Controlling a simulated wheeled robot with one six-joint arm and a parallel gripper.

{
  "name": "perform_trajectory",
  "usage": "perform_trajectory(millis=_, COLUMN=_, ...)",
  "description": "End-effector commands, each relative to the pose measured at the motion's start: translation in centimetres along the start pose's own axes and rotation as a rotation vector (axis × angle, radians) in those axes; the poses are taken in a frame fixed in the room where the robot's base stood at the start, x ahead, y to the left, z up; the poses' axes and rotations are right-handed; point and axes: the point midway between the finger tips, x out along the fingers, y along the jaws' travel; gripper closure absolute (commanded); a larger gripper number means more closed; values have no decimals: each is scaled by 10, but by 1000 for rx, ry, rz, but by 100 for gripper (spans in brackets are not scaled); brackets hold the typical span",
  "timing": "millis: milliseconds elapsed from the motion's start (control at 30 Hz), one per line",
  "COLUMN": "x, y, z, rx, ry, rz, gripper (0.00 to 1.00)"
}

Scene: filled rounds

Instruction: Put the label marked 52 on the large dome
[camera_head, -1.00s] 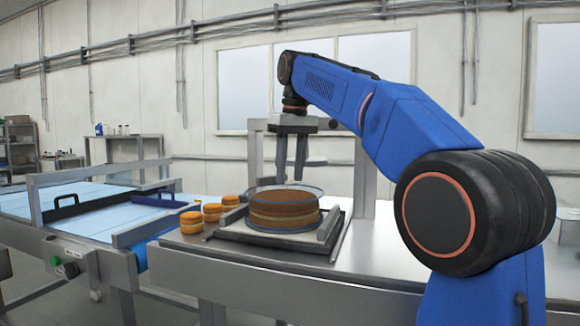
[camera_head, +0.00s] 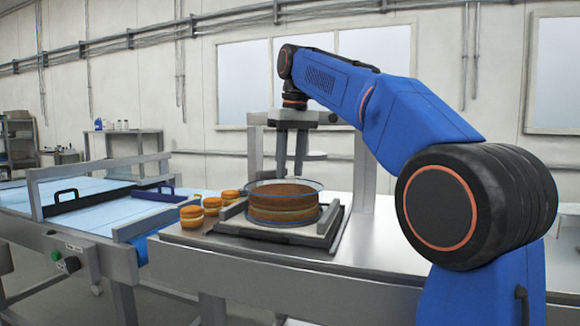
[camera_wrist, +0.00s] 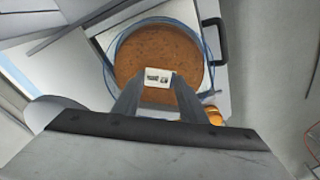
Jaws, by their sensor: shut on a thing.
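A clear, blue-rimmed round cover (camera_head: 284,183), which I take for the large dome, surrounds a layered brown cake (camera_head: 284,201). The cover's blue edge also rings the cake in the wrist view (camera_wrist: 118,42). My gripper (camera_head: 290,178) points down above the cake. In the wrist view its two fingers (camera_wrist: 158,80) are shut on a small white label (camera_wrist: 157,74) with dark marks. The marks are too small to read. The label appears over the cake's top; I cannot tell whether it touches the cover. The label does not show clearly in the head view.
The cake stands on a dark-edged tray (camera_head: 225,230) on a steel table (camera_head: 315,255). Several small orange cakes (camera_head: 190,217) sit at its left. A conveyor (camera_head: 90,215) with metal rails lies further left. A metal frame post (camera_head: 364,175) rises behind the cake.

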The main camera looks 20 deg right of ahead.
Motion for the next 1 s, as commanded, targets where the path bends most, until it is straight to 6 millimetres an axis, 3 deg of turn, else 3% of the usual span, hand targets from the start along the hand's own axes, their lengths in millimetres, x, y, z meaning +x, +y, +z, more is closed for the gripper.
perform_trajectory(millis=1000, x=9, y=0, z=1, rx=0, ry=0, rz=0, gripper=70)
